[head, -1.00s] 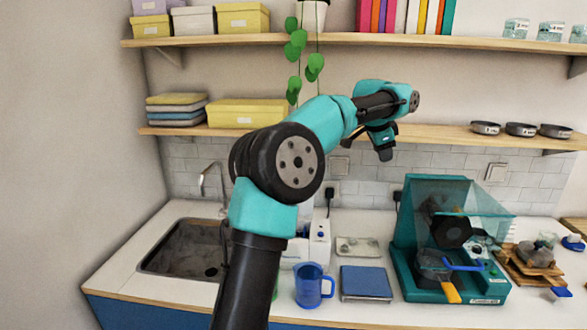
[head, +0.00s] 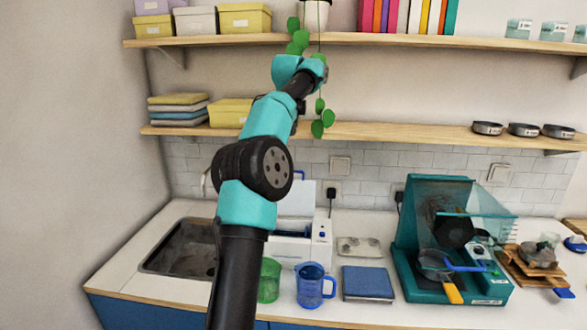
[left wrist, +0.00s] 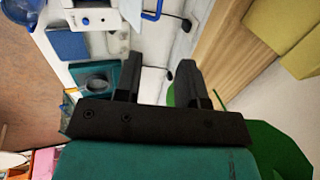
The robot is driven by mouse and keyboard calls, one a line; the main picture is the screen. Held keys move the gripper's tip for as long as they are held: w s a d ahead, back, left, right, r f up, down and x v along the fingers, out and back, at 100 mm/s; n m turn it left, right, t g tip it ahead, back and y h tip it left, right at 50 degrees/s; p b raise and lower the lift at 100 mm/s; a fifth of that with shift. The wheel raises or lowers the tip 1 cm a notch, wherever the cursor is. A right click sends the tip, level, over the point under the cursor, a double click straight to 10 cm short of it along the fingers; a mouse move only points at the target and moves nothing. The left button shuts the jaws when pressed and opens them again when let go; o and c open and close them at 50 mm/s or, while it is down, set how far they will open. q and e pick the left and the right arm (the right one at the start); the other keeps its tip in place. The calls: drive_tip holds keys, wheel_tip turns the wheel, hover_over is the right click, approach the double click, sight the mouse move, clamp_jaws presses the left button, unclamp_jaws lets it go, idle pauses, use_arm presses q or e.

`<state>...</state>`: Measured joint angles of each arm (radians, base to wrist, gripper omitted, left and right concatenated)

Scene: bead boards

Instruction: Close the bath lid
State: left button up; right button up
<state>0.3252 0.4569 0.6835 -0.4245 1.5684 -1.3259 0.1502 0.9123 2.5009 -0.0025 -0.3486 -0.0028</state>
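The white water bath (head: 290,250) stands on the counter behind my left arm, with a dark blue opening and a control panel with a blue button. Its white lid (head: 298,198) stands raised at the back, with a blue handle (head: 300,174) at its top; my arm hides part of both. In the left wrist view the bath's panel (left wrist: 98,19) and blue handle (left wrist: 152,14) show at the top. My left gripper (left wrist: 158,68) is open and empty, its fingers apart, high above the counter near the shelves. My right gripper is not in view.
A green beaker (head: 269,282), a blue jug (head: 313,287) and a blue pad (head: 367,283) stand before the bath. A teal machine (head: 445,240) is to the right, the sink (head: 182,248) to the left. Shelves (head: 400,131) and a hanging plant (head: 318,128) are close to my arm.

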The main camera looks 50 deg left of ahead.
use_arm(q)
drive_tip(key=x, duration=1.7)
drive_tip(key=shift+f, duration=0.2)
drive_tip(key=shift+d, duration=0.1)
clamp_jaws()
